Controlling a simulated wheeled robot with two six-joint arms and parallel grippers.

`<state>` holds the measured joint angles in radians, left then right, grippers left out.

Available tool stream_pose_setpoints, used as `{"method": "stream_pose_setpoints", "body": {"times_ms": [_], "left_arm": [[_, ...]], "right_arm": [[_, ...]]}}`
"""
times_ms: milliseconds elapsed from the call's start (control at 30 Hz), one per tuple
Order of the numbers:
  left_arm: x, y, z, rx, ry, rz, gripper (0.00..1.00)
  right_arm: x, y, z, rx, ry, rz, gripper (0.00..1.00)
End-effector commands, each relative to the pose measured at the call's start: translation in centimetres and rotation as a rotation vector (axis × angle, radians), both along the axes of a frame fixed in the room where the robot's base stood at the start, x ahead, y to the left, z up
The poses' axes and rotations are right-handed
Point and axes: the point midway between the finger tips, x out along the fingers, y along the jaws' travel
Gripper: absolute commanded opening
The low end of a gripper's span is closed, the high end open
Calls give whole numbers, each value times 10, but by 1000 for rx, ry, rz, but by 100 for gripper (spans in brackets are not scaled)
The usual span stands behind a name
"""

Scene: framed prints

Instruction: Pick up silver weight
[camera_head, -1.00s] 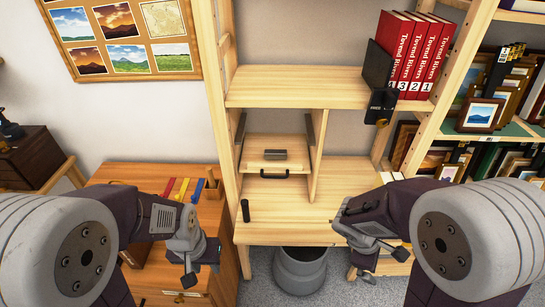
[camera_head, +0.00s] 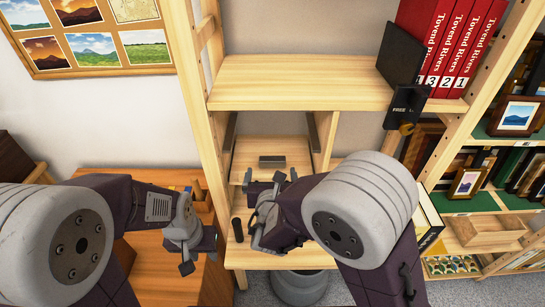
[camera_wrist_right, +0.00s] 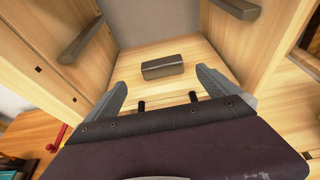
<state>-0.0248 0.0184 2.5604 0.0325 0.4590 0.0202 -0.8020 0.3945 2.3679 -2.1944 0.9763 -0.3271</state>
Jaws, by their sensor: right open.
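The silver weight (camera_head: 272,161), a small dark-grey metallic block, lies on a light wooden platform in the shelf's middle bay. It also shows in the right wrist view (camera_wrist_right: 163,68), ahead of my fingers. My right gripper (camera_head: 269,178) is open and empty, just in front of the weight, with one finger toward each side of it. No contact shows. My left gripper (camera_head: 200,256) hangs at the lower left over the wooden cabinet, away from the weight. Its fingers look apart with nothing between them.
An upper shelf board (camera_head: 300,85) hangs over the bay, carrying red books (camera_head: 455,45) and a dark bookend (camera_head: 402,55). Grey bars (camera_wrist_right: 80,40) line the bay's side walls. A black cylinder (camera_head: 238,230) stands on the lower board. A grey bin (camera_head: 300,287) is below.

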Motion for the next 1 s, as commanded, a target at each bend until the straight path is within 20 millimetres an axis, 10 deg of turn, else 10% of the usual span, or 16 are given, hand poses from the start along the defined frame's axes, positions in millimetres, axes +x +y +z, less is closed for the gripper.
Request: {"method": "stream_pose_setpoints", "body": {"times_ms": [933,1000], "left_arm": [[0,0,11,0,0,0,36],[0,0,11,0,0,0,36]], "right_arm": [[86,-4,-28,1,2,-5,100],[86,-4,-28,1,2,-5,86]]}}
